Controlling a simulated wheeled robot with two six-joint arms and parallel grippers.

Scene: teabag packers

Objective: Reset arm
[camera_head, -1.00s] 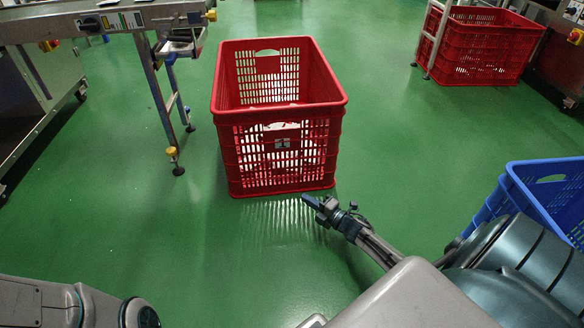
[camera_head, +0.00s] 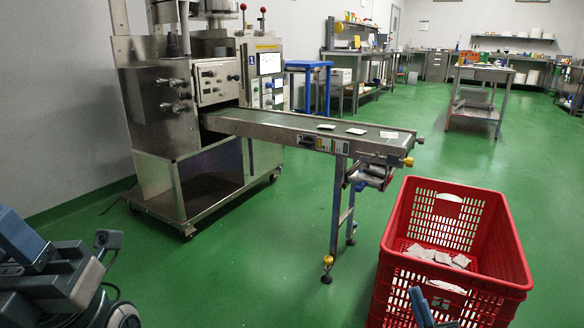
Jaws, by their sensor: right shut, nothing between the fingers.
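My right gripper (camera_head: 430,309) shows at the bottom edge, in front of the near side of a red crate (camera_head: 512,283). Its blue fingers are shut with nothing between them. Its arm is cut off below the picture. Part of my left arm, with blue and dark grey pieces, fills the lower left corner. I cannot tell whether its gripper is open or shut.
The red crate holds several pale teabag packets (camera_head: 437,256). A conveyor (camera_head: 270,126) with several white packets runs from a steel packing machine (camera_head: 165,115) toward the crate. A steel table (camera_head: 484,76) stands farther back. Green floor is clear at front centre.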

